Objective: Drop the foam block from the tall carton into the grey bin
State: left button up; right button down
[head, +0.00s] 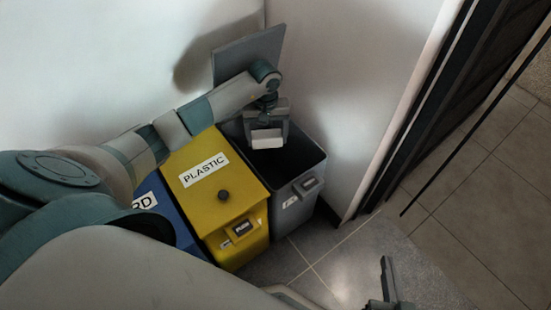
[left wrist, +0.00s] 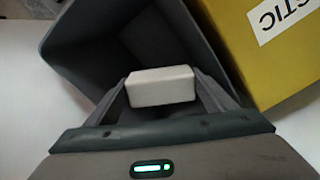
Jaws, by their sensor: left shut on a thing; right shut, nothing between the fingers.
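My left gripper (head: 267,128) is shut on the white foam block (head: 266,138) and holds it over the open mouth of the grey bin (head: 312,163). In the left wrist view the foam block (left wrist: 161,86) sits between the two fingers, with the grey bin's inside (left wrist: 150,40) beyond it. The grey bin's lid (head: 245,52) stands raised against the wall. My right gripper (head: 386,280) is at the bottom right of the head view, over the floor, shut and empty. The tall carton is not in view.
A yellow bin (head: 225,192) marked PLASTIC, lid closed, stands left of the grey bin. A blue bin (head: 172,210) stands further left, partly hidden by my arm. White walls close in behind and right of the grey bin. Tiled floor (head: 345,255) is clear in front.

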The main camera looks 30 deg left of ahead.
jog(key=shift+r, duration=0.1)
pick_arm(q)
jog(key=o, duration=1.1)
jog(key=shift+r, duration=0.1)
notch_tip(320, 180, up, 17)
jog(key=p, duration=0.1)
jog(key=shift+p, duration=0.3)
pick_arm(e)
jog(key=s+f+g, duration=0.1)
jog(key=s+d+f+g, duration=0.1)
jog(key=f, duration=0.1)
jog(key=s+d+f+g, duration=0.1)
jog(key=shift+s+f+h, duration=0.1)
jog(key=shift+f+h, duration=0.2)
jog(key=shift+h, duration=0.1)
pick_arm(q)
jog(key=shift+s, duration=0.1)
pick_arm(e)
jog(key=shift+s, duration=0.1)
